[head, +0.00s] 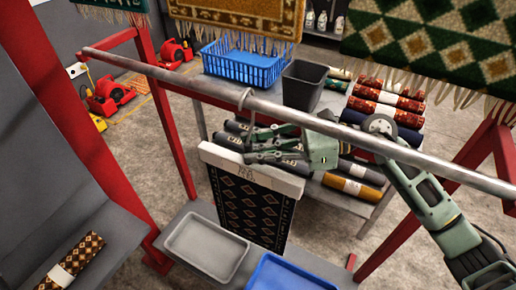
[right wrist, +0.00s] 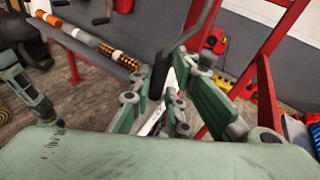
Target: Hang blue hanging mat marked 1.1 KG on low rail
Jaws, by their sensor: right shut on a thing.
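The hanging mat (head: 246,212) is dark navy with pale diamonds, below a white header bar (head: 230,158) whose small marking I cannot read clearly. My right gripper (head: 252,146) is shut on the stem of its hook, just above the header bar. The hook's curved top (head: 244,97) shows at the grey low rail (head: 180,76), looping over it; I cannot tell whether the rail bears the weight. In the right wrist view the fingers (right wrist: 166,90) close around the dark stem, with the hook rod (right wrist: 191,36) rising beyond. My left gripper is not in view.
Grey tray (head: 205,248) and blue tray (head: 290,274) lie below the mat. Behind stands a shelf with rolled rugs (head: 352,190), a blue basket (head: 243,66) and a dark bin (head: 304,84). Red posts (head: 166,120) frame the rail. Fringed rugs (head: 235,20) hang above.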

